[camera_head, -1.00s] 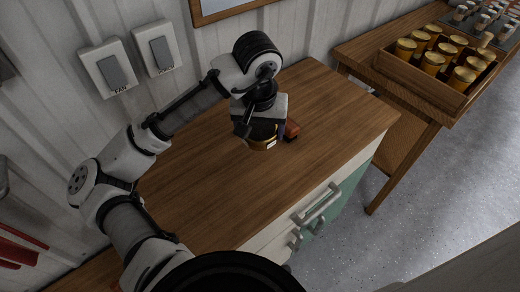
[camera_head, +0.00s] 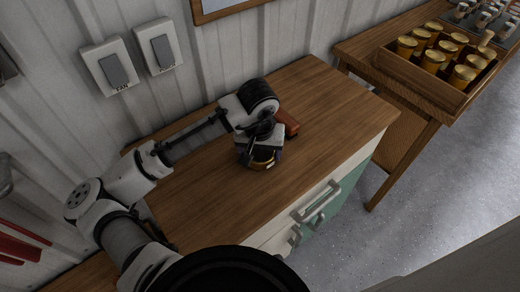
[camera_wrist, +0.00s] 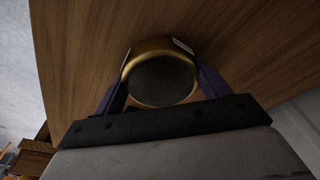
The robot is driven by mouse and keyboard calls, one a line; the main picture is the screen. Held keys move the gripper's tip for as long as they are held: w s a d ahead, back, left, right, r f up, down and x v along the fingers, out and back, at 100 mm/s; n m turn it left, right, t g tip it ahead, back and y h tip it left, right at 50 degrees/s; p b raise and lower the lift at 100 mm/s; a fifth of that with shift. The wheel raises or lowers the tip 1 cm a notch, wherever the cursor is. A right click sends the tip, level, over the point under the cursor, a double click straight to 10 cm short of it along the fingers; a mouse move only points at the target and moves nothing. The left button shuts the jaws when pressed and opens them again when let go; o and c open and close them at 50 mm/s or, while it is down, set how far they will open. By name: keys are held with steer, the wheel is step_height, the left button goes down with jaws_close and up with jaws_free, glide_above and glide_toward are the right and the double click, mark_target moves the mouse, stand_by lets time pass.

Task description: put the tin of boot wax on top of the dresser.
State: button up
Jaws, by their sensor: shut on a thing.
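The tin of boot wax (camera_head: 262,162) is a short round tin with a gold rim and a dark lid. My gripper (camera_head: 262,152) is shut on it, low over the wooden top of the dresser (camera_head: 200,200). In the wrist view the tin (camera_wrist: 160,80) sits between the two fingers of my gripper (camera_wrist: 160,85), with a pale label at its edge. The dresser top (camera_wrist: 90,30) fills most of the view behind it. I cannot tell whether the tin touches the wood.
A reddish-brown object (camera_head: 287,122) lies on the dresser top just behind my gripper. A wooden tray (camera_head: 425,82) of several gold-lidded jars stands on a table at the right. Two wall switches (camera_head: 135,57) are at the upper left. The dresser's front right is clear.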

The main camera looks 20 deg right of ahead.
mark_target(259, 157)
steer(key=o, duration=1.1)
steer(key=shift+f, duration=0.1)
steer(key=r, duration=0.4)
steer(key=s+r, duration=0.1)
steer(key=r, duration=0.3)
steer(key=r+b, duration=0.1)
steer(key=r, duration=0.3)
steer(key=shift+s+a+r, duration=0.15)
steer(key=shift+s+a, duration=0.15)
steer(key=shift+a, duration=0.1)
